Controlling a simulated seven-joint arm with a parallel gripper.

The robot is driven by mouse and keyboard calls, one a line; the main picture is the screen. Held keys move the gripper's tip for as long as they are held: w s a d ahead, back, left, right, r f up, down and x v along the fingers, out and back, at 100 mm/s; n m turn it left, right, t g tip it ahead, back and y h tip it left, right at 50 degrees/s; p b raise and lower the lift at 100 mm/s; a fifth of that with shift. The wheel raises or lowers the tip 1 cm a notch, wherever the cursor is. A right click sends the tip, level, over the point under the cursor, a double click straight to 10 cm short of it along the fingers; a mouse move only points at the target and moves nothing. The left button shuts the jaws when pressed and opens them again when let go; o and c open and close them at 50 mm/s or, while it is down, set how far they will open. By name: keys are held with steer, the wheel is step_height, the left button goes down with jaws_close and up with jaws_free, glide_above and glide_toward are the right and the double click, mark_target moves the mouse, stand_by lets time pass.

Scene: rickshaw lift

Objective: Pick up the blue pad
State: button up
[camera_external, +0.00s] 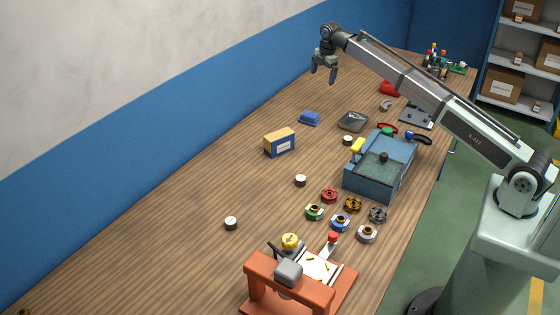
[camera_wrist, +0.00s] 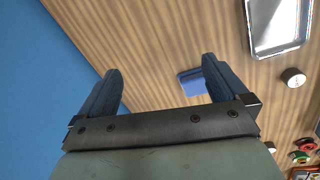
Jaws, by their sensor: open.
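The blue pad (camera_external: 310,118) is a small blue block lying on the wooden table, towards the wall side. In the wrist view the blue pad (camera_wrist: 192,82) shows just left of the right finger, which partly covers it. My gripper (camera_external: 324,80) is open and empty, raised above the table and further back than the pad. In the wrist view my gripper (camera_wrist: 160,80) has its two fingers spread wide, with bare table and the pad's visible part between them.
A yellow-and-blue box (camera_external: 280,142) stands in front of the pad. A grey tray (camera_external: 353,121) lies to its right, also seen in the wrist view (camera_wrist: 277,25). The blue wall (camera_wrist: 40,80) is close on the left.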

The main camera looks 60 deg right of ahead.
mark_target(310, 114)
steer(key=s+a+n+g+y, duration=0.1)
steer(key=a+n+g, duration=0.15)
steer(key=a, duration=0.95)
steer(key=shift+n+t, duration=0.35)
step_height(310, 114, down, 14)
steer(key=shift+a+f, duration=0.1)
steer(key=c, duration=0.8)
